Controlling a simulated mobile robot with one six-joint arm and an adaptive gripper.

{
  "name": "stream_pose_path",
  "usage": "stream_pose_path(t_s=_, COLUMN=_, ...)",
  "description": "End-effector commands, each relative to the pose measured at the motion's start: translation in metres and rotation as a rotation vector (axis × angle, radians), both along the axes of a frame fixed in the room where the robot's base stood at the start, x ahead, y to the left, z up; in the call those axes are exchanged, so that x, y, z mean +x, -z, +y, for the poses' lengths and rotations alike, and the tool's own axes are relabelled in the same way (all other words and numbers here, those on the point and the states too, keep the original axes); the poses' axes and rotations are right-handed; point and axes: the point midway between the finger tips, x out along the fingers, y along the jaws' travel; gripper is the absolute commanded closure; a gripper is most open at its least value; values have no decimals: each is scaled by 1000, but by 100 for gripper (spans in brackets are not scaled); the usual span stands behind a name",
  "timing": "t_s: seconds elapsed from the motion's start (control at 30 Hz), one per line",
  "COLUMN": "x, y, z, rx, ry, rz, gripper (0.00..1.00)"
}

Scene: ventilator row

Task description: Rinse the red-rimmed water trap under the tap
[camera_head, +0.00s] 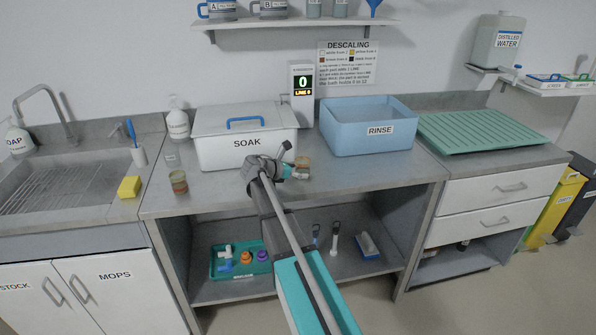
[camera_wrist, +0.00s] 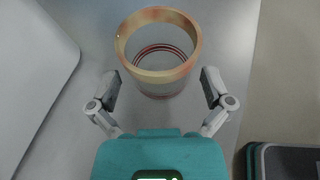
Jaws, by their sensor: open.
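A clear cup-shaped trap with a blotchy tan-orange rim and thin red rings near its base (camera_wrist: 158,75) stands on the counter just ahead of my gripper in the wrist view. It also shows in the head view (camera_head: 304,161), partly behind my gripper. My gripper (camera_wrist: 160,88) is open, with its fingers on either side of the trap's near part and no clear contact. A second small cup with reddish-brown bands (camera_head: 178,181) stands on the counter at the left. The tap (camera_head: 44,97) arches over the sink (camera_head: 60,183) at far left.
The lidded SOAK bin (camera_head: 240,158) and blue RINSE tub (camera_head: 367,143) stand behind my gripper. A yellow sponge (camera_head: 129,187), brush holder (camera_head: 139,157) and soap bottle (camera_head: 18,140) are near the sink. A green ribbed drain mat (camera_head: 480,138) lies at right. The counter's front left is clear.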

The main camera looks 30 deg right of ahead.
Motion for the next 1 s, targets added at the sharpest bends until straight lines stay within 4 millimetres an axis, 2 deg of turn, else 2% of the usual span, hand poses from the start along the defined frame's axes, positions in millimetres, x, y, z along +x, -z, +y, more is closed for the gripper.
stream_pose_path(t_s=0.4, x=-8, y=-29, z=62, rx=0, ry=-3, rz=0, gripper=0)
stream_pose_path(t_s=0.6, x=-11, y=-38, z=85, rx=0, ry=-2, rz=-1, gripper=0)
stream_pose_path(t_s=0.8, x=-12, y=-41, z=96, rx=0, ry=0, rz=-1, gripper=0)
stream_pose_path(t_s=1.0, x=-12, y=-41, z=98, rx=0, ry=0, rz=-1, gripper=0)
